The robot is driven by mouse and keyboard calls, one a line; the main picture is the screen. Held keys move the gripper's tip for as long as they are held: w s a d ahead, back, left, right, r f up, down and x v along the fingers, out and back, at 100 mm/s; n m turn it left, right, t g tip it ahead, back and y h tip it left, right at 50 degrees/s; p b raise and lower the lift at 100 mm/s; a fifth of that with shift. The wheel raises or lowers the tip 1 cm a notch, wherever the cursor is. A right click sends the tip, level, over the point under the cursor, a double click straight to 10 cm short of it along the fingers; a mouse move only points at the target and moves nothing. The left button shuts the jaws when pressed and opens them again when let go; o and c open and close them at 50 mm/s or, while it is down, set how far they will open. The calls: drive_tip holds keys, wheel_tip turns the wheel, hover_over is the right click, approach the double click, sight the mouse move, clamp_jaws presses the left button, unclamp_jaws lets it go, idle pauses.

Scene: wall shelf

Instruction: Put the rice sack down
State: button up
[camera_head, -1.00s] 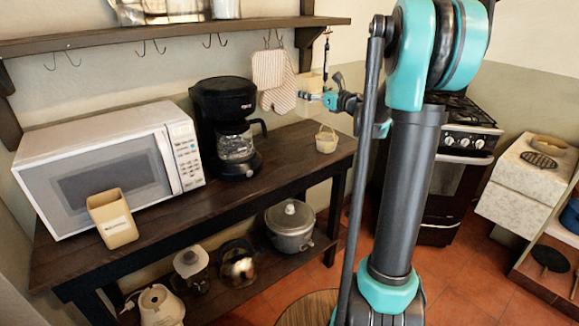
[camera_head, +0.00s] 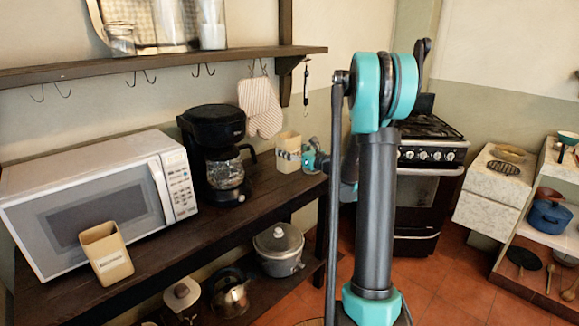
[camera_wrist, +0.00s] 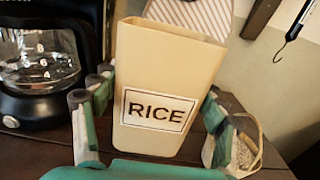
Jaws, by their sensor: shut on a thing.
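The rice sack (camera_head: 288,150) is a cream, box-shaped container with an open top, upright over the right end of the dark wooden table (camera_head: 262,192). In the wrist view the sack (camera_wrist: 165,75) faces me with its RICE label. My gripper (camera_wrist: 155,130) is shut on it, one finger at each side; in the head view my gripper (camera_head: 302,157) reaches it from the right. The sack's base is low at the tabletop; I cannot tell if it touches. A small basket (camera_wrist: 248,145) stands behind and right of it in the wrist view.
The black coffee maker (camera_head: 215,150) is left of the sack, its glass jug (camera_wrist: 40,60) close by in the wrist view. A microwave (camera_head: 100,205) and another cream container (camera_head: 107,255) stand further left. A mitt (camera_head: 262,105) hangs behind, under the wall shelf (camera_head: 170,62).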

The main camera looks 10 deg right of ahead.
sight(295, 167)
drive_tip(key=shift+f, duration=3.35)
drive_tip(key=shift+f, duration=0.1)
drive_tip(key=o, duration=1.6)
drive_tip(key=shift+c, duration=0.2)
